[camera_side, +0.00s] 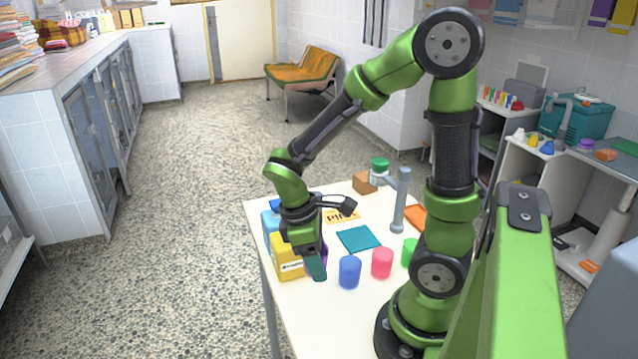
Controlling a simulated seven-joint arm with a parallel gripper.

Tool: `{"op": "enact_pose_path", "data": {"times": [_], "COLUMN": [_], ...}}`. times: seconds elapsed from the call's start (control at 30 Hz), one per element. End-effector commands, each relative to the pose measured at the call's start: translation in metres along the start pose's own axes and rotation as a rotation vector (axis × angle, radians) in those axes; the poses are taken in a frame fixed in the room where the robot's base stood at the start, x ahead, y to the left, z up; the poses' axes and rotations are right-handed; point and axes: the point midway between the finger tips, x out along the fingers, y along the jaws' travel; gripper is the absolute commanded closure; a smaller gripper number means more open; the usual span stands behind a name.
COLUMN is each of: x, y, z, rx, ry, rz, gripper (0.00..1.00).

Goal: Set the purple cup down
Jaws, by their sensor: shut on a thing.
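My gripper (314,262) is at the left part of the white table, pointing down, next to a yellow box. It is shut on the purple cup (324,252). Only a narrow purple strip of the cup shows behind the fingers, so I cannot tell whether its base touches the table. A blue cup (349,272), a pink-red cup (382,263) and a green cup (409,253) stand upright in a row to the right of my gripper.
The yellow box (288,263) stands close left of my gripper, with a blue container (270,222) behind it. A teal square (358,239) lies flat mid-table. A grey post (400,205), a brown box (364,183) and a green-lidded jar (380,166) stand farther back.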

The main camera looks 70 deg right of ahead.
Motion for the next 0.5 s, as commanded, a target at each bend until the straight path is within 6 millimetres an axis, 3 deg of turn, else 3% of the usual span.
{"op": "enact_pose_path", "data": {"times": [0.1, 0.27, 0.5], "x": [-0.013, -0.013, -0.004], "y": [0.003, 0.025, 0.105], "z": [0.005, 0.017, 0.051], "rx": [0.016, 0.119, 0.254], "ry": [0.002, -0.01, -0.002], "rz": [-0.003, -0.036, -0.066], "gripper": [0.73, 0.73, 0.72]}}
